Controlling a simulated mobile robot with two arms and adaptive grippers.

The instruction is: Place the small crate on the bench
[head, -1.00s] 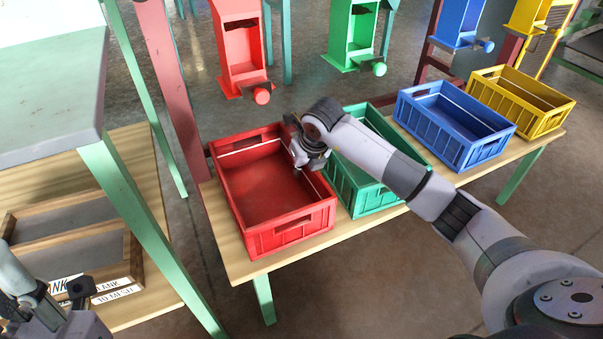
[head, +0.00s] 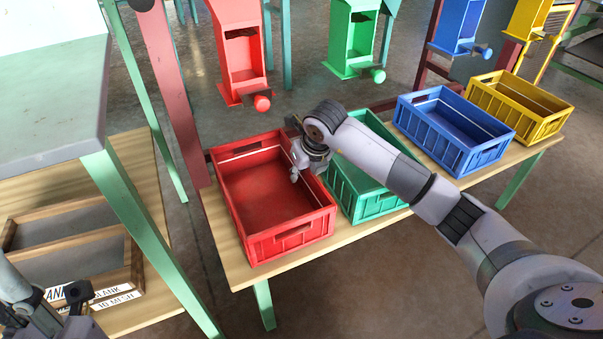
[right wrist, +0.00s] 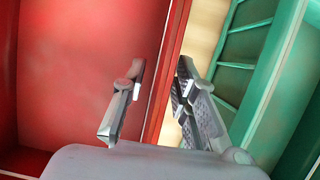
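A red crate (head: 232,207) stands upright on the near left end of the wooden bench (head: 222,250). A green crate (head: 385,207) stands to its right, with a narrow gap between them. My right gripper (head: 302,170) is at the red crate's right wall. In the right wrist view my right gripper (right wrist: 160,85) is open, one finger on the red crate's inner side and the other over the gap beside the green crate. The red wall (right wrist: 170,75) lies between the fingers with space visible. My left gripper (head: 75,298) is at the lower left, its fingers unclear.
A blue crate (head: 462,152) and a yellow crate (head: 532,127) stand farther right on the bench. Red (head: 238,72) and green (head: 352,70) chutes rise behind it. A green-legged table (head: 135,230) and a shelf with wooden-framed trays (head: 137,270) are at the left.

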